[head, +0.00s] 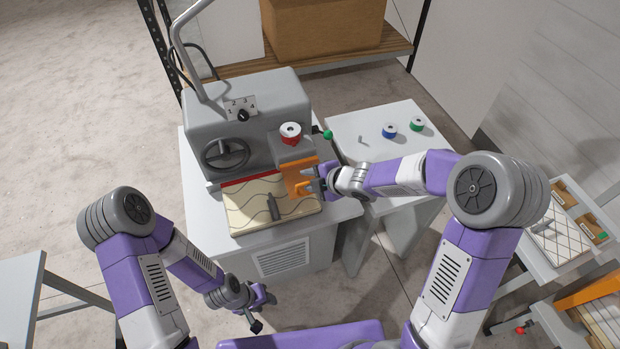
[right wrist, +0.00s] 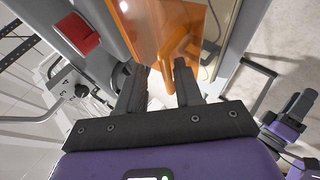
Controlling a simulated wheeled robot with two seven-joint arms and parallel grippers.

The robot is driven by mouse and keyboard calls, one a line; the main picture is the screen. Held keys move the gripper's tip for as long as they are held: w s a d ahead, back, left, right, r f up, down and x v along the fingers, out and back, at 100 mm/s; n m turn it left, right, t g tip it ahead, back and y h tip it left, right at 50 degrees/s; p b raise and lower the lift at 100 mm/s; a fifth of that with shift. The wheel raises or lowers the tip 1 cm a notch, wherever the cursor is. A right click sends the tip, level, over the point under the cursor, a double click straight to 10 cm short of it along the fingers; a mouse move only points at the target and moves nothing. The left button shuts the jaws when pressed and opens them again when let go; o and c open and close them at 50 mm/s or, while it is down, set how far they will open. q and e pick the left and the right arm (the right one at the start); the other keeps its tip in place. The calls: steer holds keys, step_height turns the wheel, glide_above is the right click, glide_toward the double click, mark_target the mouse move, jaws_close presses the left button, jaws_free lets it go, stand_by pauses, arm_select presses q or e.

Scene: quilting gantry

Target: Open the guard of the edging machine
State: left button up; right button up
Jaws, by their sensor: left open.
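The edging machine (head: 245,120) is a grey housing with a handwheel and a dial, standing on a pale cabinet. Its translucent orange guard (head: 295,173) is down at the right end of the work surface; it also shows in the right wrist view (right wrist: 150,25). The orange handle (right wrist: 178,48) stands out from the guard. My right gripper (head: 316,180) is open close to the handle. My left gripper (head: 263,308) is open and empty, low in front of the cabinet.
Patterned cloth (head: 265,203) with a dark grey piece on it lies on the machine's bed. A red spool (head: 290,132) sits on top of the machine. A side table (head: 375,120) holds a blue spool (head: 389,131) and a green spool (head: 417,123). A cardboard box (head: 320,25) stands behind.

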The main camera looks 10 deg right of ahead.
steer(key=p+v, duration=0.3)
steer(key=v, duration=0.4)
steer(key=shift+r, duration=0.15)
steer(key=s+f+m+g+b, duration=0.2)
steer(key=s+f+m+b, duration=0.4)
steer(key=f, duration=0.9)
steer(key=s+a+f+m+g+h+b, duration=0.1)
steer(key=s+f+m+b, duration=0.6)
steer(key=f, duration=0.8)
steer(key=s+f+m+g+h+b, duration=0.1)
steer(key=s+f+m+g+b, duration=0.3)
steer(key=f+m, duration=0.8)
steer(key=s+f+b, duration=0.2)
steer(key=s+f, duration=0.1)
steer(key=shift+s+a, duration=0.15)
steer(key=shift+s, duration=0.15)
